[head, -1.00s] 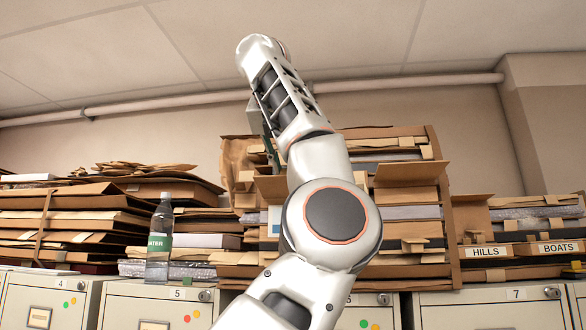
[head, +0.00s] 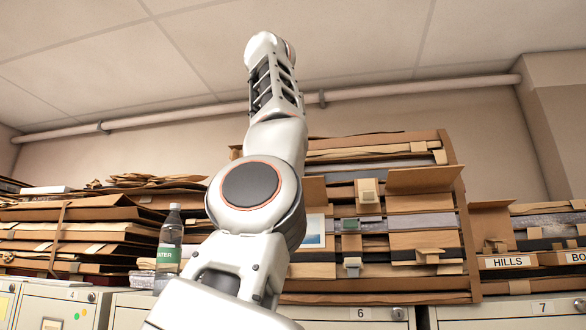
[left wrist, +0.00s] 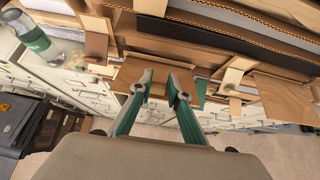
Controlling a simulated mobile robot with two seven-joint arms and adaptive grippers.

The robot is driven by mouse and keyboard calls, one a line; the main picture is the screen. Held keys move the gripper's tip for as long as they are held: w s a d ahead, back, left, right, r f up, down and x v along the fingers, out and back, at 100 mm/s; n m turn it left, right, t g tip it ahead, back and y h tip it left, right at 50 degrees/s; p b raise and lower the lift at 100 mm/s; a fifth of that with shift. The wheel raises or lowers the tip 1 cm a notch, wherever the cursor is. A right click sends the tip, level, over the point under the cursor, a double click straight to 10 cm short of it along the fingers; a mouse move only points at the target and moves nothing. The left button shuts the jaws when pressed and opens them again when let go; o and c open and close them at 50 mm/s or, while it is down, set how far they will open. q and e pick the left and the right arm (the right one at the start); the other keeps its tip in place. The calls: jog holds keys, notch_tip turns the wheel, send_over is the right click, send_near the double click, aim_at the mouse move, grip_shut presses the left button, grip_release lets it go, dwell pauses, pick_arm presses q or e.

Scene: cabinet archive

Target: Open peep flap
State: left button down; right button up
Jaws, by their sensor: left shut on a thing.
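Cardboard flaps stick out from the stacked files. One brown flap (head: 314,190) shows partly behind my left arm, above a small blue-and-white picture (head: 313,232). What appears to be the same flap (left wrist: 128,73) shows in the left wrist view. My left gripper (left wrist: 159,84) has its two green-sided fingers at this flap's edge and is shut on it; the exact contact is hard to see. In the head view my left arm rises in front of the shelf and hides its gripper. My right gripper is in neither view.
Another brown flap (head: 425,178) juts out at the right of the stack. A water bottle (head: 169,250) stands on the cabinets at the left. Cabinet 6 (head: 345,317) and cabinet 7 (head: 510,313) are below. Space above the stacks is free.

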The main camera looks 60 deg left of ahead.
pick_arm(q)
jog(key=shift+r, duration=0.1)
dwell(0.3)
jog(key=c, duration=1.9)
grip_release()
jog(key=shift+w+a, duration=0.15)
jog(key=shift+f, duration=0.25)
